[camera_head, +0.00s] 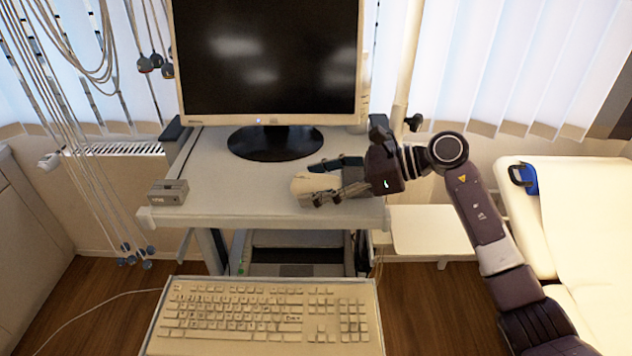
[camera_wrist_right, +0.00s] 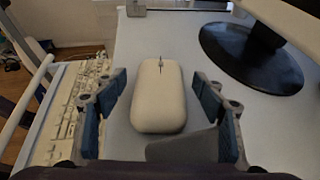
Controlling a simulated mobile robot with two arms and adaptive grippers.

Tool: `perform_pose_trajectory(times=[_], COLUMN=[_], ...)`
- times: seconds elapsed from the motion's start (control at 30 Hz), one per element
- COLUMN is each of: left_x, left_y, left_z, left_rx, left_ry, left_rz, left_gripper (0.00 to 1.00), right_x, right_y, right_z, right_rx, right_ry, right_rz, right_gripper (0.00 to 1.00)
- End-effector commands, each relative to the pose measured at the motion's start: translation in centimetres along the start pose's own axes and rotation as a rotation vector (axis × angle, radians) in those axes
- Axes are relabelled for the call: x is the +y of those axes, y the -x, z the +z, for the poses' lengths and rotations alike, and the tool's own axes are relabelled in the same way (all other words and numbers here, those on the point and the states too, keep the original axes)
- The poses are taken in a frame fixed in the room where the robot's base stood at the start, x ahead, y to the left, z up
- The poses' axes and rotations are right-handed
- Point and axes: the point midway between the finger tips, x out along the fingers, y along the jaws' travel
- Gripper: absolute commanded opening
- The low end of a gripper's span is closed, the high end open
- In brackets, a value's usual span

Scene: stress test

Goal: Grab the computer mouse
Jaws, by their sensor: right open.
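The computer mouse (camera_head: 312,184) is cream-white and lies on the grey cart top (camera_head: 232,203), in front of the monitor stand. My right gripper (camera_head: 330,180) reaches it from the right, low over the cart top. In the right wrist view the mouse (camera_wrist_right: 158,95) lies between the two open fingers of my right gripper (camera_wrist_right: 160,105), with a gap on each side. The fingers have blue pads and do not visibly touch it. My left gripper is in neither view.
The monitor (camera_head: 270,60) stands behind on a round black base (camera_head: 275,143). A small grey box (camera_head: 168,192) sits at the cart's left front corner. A keyboard (camera_head: 265,315) is on a lower shelf in front. Cables hang at left; a bed (camera_head: 590,230) is at right.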

Motion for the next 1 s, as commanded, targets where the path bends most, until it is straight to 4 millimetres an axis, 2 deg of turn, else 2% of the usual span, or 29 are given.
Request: perform_pose_trajectory(times=[0.1,0.5,0.83,1.0], left_x=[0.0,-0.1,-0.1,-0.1], left_y=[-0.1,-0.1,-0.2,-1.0], left_z=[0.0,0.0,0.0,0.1], left_rx=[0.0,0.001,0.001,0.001], left_ry=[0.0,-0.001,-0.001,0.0], left_rz=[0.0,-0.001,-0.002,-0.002], left_gripper=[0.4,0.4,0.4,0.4], right_x=[0.0,0.0,0.0,-0.1], right_y=[0.0,0.1,0.2,0.8], right_z=[-0.1,0.0,0.3,1.7], right_rx=[0.0,0.0,-0.001,-0.001], right_ry=[0.0,-0.001,0.001,0.004], right_rz=[0.0,0.0,0.0,-0.002], right_gripper=[0.62,0.18,0.17,0.17])
